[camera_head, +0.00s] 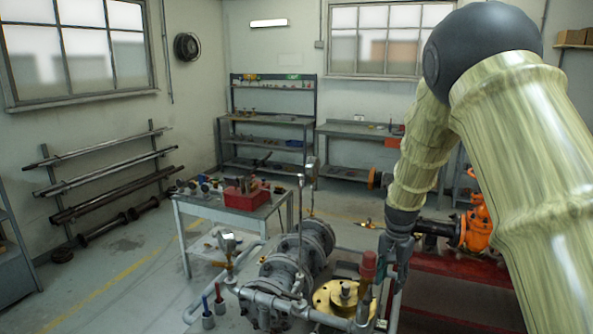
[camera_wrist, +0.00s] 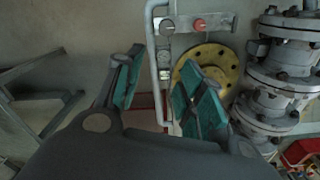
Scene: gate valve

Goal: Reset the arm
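My arm comes in from the right in the head view, bends at a dark joint at the top and reaches down over the pipework. My gripper (camera_head: 392,268) hangs at its end, close to a red-capped fitting (camera_head: 368,266) and above the yellow flange (camera_head: 328,300); whether it touches anything is unclear there. In the wrist view, the two teal-padded fingers of my gripper (camera_wrist: 162,88) stand apart with a gap between them and nothing held. The yellow flange (camera_wrist: 222,58) lies beyond the right finger, which partly covers it. A grey pipe (camera_wrist: 151,48) shows beyond the gap.
Grey flanged pipework (camera_head: 275,275) fills the front middle. An orange valve (camera_head: 477,226) stands at right behind my arm. A small table (camera_head: 190,207) carries a red toolbox (camera_head: 246,194). Shelving (camera_head: 235,128) stands at the back wall.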

